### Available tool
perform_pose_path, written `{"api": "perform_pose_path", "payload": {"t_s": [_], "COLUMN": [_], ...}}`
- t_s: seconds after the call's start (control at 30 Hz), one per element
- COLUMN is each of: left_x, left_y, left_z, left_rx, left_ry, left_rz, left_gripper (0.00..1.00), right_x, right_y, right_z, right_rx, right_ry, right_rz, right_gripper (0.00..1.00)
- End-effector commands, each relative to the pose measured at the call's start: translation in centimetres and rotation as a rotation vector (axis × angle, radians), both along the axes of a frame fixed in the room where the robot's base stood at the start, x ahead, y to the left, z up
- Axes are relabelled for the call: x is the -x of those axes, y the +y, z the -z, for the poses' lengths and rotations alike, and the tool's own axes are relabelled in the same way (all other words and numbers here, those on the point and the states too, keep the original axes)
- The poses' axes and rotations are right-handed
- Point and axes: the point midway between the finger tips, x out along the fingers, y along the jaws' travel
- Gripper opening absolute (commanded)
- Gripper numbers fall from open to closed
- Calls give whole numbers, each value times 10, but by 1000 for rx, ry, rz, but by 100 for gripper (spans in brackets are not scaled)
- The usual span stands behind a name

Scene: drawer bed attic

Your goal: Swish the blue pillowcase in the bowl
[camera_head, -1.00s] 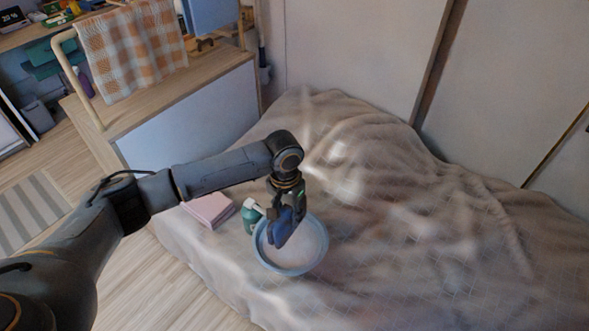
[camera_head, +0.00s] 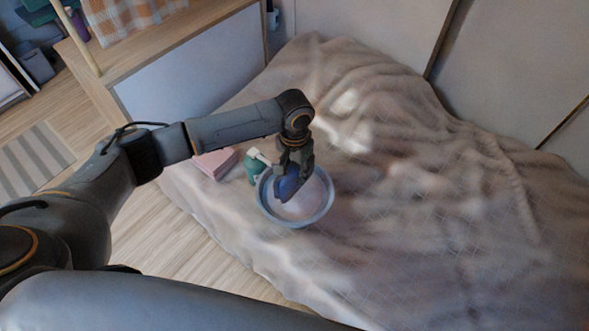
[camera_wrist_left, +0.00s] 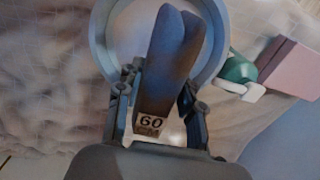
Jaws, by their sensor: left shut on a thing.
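The blue pillowcase (camera_head: 288,187) is a folded dark-blue cloth in my left gripper (camera_head: 294,168). It hangs down over the inside of the bowl (camera_head: 331,201), a round light-blue basin on the bed. In the left wrist view the pillowcase (camera_wrist_left: 170,62) sticks out between the shut fingers (camera_wrist_left: 158,112), across the bowl's opening (camera_wrist_left: 97,35). A label with "60" shows at its near end. I cannot tell whether its lower end touches the bowl's bottom. My right gripper is not in view.
A green bottle with a white top (camera_head: 254,170) stands close beside the bowl's left rim. A pink box-like thing (camera_head: 214,163) lies left of it, near the bed's edge. The rumpled beige bed cover (camera_head: 420,220) is clear to the right. A wooden cabinet (camera_head: 190,75) stands behind.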

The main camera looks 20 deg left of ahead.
Motion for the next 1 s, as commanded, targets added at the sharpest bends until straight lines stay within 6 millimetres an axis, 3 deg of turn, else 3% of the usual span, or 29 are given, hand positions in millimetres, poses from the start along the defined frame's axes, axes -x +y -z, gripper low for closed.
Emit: {"api": "perform_pose_path", "payload": {"t_s": [0.7,1.0], "left_x": [0,0], "left_y": [0,-1], "left_z": [73,93], "left_rx": [1,2], "left_ry": [0,0], "left_rz": [-1,0], "left_gripper": [22,22], "right_x": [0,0], "right_y": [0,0], "right_z": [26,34], "right_rx": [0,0], "right_ry": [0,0], "right_rz": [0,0], "right_gripper": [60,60]}}
